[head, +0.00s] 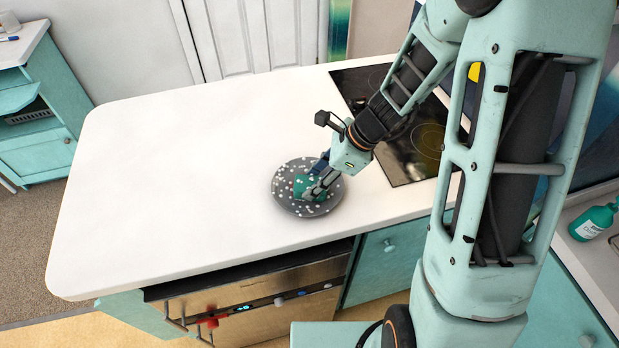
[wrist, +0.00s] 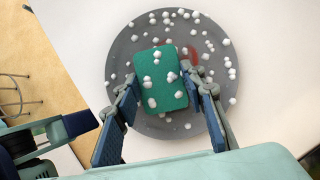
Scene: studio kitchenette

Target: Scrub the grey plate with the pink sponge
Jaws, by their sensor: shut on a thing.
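The grey plate (head: 318,210) lies on the white counter and is strewn with small white blobs; it fills the middle of the wrist view (wrist: 120,62). A reddish patch (wrist: 191,55) shows on the plate beside my right finger. My gripper (wrist: 158,82) is shut on a green sponge (wrist: 170,98) over the plate, with white blobs on its upper face. I see no pink on the sponge; its underside is hidden, and I cannot tell whether it touches the plate. In the head view my gripper (head: 318,186) partly covers the green sponge (head: 303,183).
A black hob (head: 428,140) lies to the right of the plate. The counter (head: 190,150) is clear to the left. A teal bottle (head: 592,222) stands on a surface at the far right. A steel-fronted appliance (head: 250,300) sits below the counter's front edge.

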